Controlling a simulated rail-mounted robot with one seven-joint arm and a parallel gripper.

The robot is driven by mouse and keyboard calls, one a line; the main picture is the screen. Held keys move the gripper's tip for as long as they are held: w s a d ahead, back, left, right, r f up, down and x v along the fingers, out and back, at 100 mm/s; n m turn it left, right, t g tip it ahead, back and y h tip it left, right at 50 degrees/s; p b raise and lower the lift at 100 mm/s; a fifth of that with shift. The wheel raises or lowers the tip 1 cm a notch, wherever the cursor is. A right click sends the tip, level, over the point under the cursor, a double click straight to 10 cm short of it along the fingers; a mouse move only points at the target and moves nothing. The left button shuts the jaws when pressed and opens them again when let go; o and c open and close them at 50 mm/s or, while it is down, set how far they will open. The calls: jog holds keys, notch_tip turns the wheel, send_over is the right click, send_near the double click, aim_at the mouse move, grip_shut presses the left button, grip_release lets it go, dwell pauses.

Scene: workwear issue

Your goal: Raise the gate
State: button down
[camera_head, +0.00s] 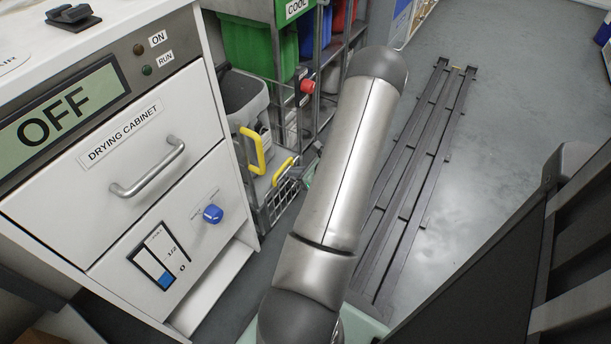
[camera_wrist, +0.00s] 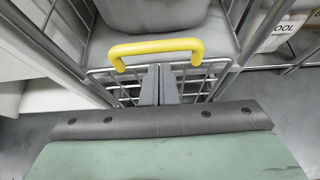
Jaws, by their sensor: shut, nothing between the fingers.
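The gate is a low wire-mesh panel (camera_head: 285,198) at the front of a grey metal frame, and it stands lowered near the floor. A yellow handle (camera_head: 283,172) is at its top. In the wrist view, a yellow handle (camera_wrist: 157,47) spans the picture above the wire mesh (camera_wrist: 205,84). My gripper (camera_wrist: 160,70) is shut and empty, with its fingertips just below the handle's bar in the picture. I cannot tell whether they touch anything. In the head view my arm hides most of the gripper.
A second yellow handle (camera_head: 252,150) is on the grey container (camera_head: 243,95) behind the gate. A white drying cabinet (camera_head: 120,150) stands to the left. Green bin (camera_head: 255,50) and racks are behind. Dark rails (camera_head: 420,150) run along the floor at right, with clear floor beyond.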

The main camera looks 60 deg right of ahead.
jog(key=shift+x, duration=1.05)
notch_tip(320, 180, up, 18)
jog(key=p, duration=1)
jog(key=shift+p, duration=0.35)
jog(key=p+v, duration=0.3)
jog(key=v, duration=0.7)
jog(key=shift+f+p, duration=0.15)
jog(key=shift+p, duration=0.25)
